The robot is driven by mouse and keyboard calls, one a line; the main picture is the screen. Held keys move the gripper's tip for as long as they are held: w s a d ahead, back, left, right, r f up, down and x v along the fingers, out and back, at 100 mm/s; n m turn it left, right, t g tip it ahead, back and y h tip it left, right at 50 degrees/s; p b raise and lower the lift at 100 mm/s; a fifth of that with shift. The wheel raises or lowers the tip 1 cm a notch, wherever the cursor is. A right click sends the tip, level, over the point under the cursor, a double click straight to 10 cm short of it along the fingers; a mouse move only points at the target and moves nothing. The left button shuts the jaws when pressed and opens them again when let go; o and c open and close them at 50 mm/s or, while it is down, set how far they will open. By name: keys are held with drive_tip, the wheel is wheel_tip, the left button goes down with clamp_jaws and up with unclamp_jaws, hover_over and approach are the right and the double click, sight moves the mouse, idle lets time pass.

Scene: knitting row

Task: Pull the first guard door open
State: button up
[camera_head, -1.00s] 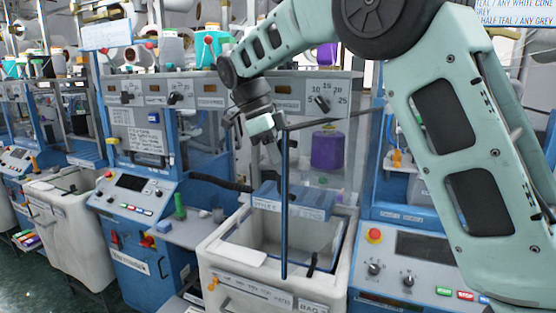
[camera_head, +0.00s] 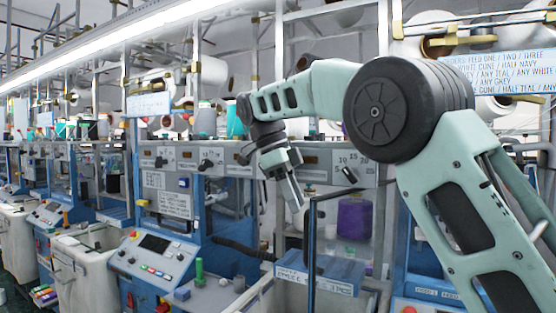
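The first guard door seems to be the clear panel with a dark frame. Its upright edge bar (camera_head: 311,255) stands out towards me, and its top bar runs back right to the machine, so the door stands at an angle, swung out. My gripper (camera_head: 296,203) points down at the top left corner of this frame, very close to the upright bar. I cannot tell whether it touches the bar. Its fingers are small and seen from the side, so their opening does not show. I see no handle clearly.
A purple yarn cone (camera_head: 355,218) stands behind the clear panel. A light strip (camera_head: 150,25) runs overhead.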

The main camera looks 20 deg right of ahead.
drive_tip(key=p+v, duration=0.6)
drive_tip(key=v, duration=0.4)
drive_tip(key=shift+p, duration=0.3)
drive_tip(key=shift+s, duration=0.1)
